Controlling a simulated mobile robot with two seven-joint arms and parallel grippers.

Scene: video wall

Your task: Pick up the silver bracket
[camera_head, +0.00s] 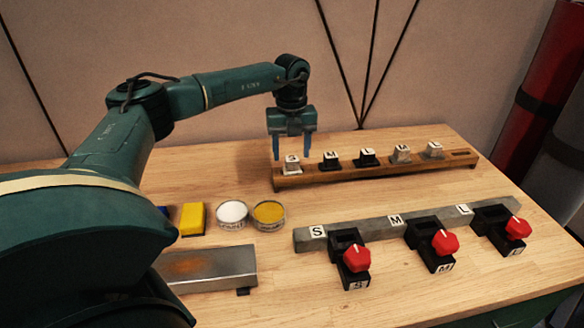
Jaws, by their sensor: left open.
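My left gripper (292,150) points down with its two blue fingers apart and nothing between them. It is at the left end of the wooden rack (380,172). A silver bracket (291,167) with a white label sits in the rack just below the fingertips, which do not visibly touch it. Two more silver brackets, one right of the middle (401,154) and one farther right (433,150), stand in the same rack. My right gripper is out of view.
Two black brackets, one (330,160) beside the other (367,157), stand between the silver ones. In front is a grey bar (345,229) with several red-knobbed black clamps (356,257). A yellow block (193,219), two round tins (232,214) and a metal box (210,268) are at left.

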